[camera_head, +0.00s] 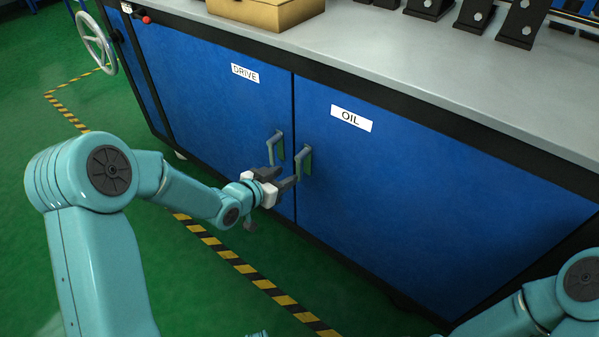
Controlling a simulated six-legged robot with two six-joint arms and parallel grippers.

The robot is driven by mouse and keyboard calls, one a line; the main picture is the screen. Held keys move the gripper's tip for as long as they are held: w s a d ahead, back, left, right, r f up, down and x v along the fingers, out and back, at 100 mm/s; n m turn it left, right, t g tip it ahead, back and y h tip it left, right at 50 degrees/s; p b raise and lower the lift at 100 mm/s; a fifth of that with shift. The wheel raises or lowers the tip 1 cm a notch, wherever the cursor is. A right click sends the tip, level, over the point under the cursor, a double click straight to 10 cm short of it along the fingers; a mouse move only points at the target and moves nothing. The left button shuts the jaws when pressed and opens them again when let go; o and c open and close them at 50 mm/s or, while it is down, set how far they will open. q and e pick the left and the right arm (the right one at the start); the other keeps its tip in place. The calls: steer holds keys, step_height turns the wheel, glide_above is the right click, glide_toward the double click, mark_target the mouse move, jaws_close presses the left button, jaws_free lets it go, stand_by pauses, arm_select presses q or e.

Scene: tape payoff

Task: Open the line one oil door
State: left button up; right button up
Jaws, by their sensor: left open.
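The blue oil door (420,190) carries a white OIL label (351,118) and appears closed, flush in the black frame. Its grey handle (304,162) is at its left edge. My left gripper (285,180) is open, with its dark fingers at the lower part of the oil handle. I cannot tell whether they touch it or lie around it. My right gripper is out of view; only part of that arm shows at the lower right.
The drive door (215,90), also closed, adjoins on the left, with its own handle (275,147) close to my left gripper. A grey worktop (400,55) holds a cardboard box (265,12) and black brackets (522,24). A handwheel (97,42) is at upper left. Green floor in front is clear.

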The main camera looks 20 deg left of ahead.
mark_target(298, 169)
arm_select(q)
steer(key=b+x, duration=0.1)
steer(key=x, duration=0.5)
steer(key=shift+w+d+f+b, duration=0.1)
steer(key=shift+w+f+b, duration=0.15)
steer(key=shift+b, duration=0.05)
steer(key=shift+w+d+f, duration=0.1)
steer(key=shift+w+d, duration=0.1)
steer(key=shift+w, duration=0.35)
jaws_close()
